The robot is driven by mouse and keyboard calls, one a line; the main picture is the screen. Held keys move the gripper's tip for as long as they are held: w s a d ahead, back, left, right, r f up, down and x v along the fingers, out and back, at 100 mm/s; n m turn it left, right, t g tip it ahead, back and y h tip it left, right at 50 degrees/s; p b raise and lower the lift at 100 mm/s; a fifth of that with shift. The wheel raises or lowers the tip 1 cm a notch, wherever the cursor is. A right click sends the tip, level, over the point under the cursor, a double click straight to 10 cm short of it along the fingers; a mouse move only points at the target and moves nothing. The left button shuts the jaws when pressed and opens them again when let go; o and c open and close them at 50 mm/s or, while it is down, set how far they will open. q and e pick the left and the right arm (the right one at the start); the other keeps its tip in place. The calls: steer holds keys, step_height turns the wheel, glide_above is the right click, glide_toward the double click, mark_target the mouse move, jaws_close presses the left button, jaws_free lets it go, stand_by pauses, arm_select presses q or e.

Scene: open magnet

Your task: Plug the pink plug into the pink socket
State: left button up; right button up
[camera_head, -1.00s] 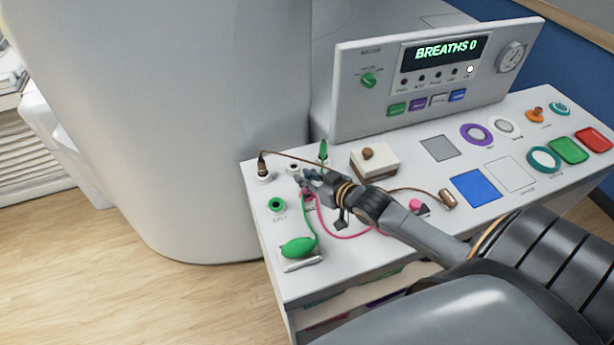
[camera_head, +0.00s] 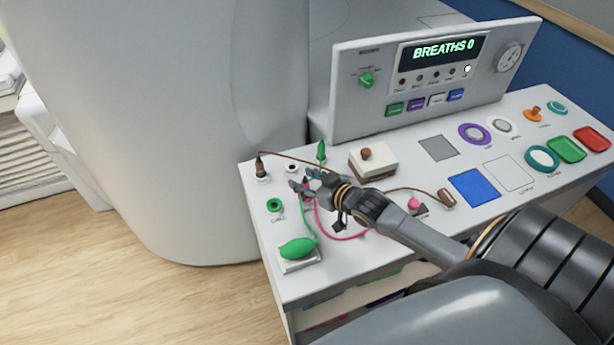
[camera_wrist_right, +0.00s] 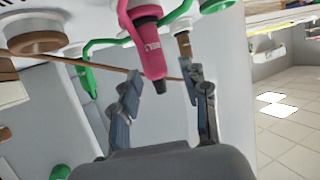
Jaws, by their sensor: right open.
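The pink plug (camera_wrist_right: 149,45) shows between the spread fingers of my right gripper (camera_wrist_right: 165,91) in the right wrist view. Its dark narrow end points toward the gripper, and clear space shows between the plug and both fingers. Its other end meets a wider pink part at the top edge; I cannot tell whether it is fully seated in the pink socket. In the head view my right gripper (camera_head: 304,185) is open over the left end of the console, largely hiding plug and socket. A pink cord (camera_head: 345,238) loops from there across the console. My left gripper is not in view.
A brown plug (camera_head: 261,168) stands at the back left, its cord passing behind the gripper. A green plug (camera_head: 321,152), green ring socket (camera_head: 275,204) and green bulb (camera_head: 297,248) are close by. A white box (camera_head: 373,163) and upright panel (camera_head: 350,105) stand behind.

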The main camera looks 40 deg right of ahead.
steer(key=v, duration=1.2)
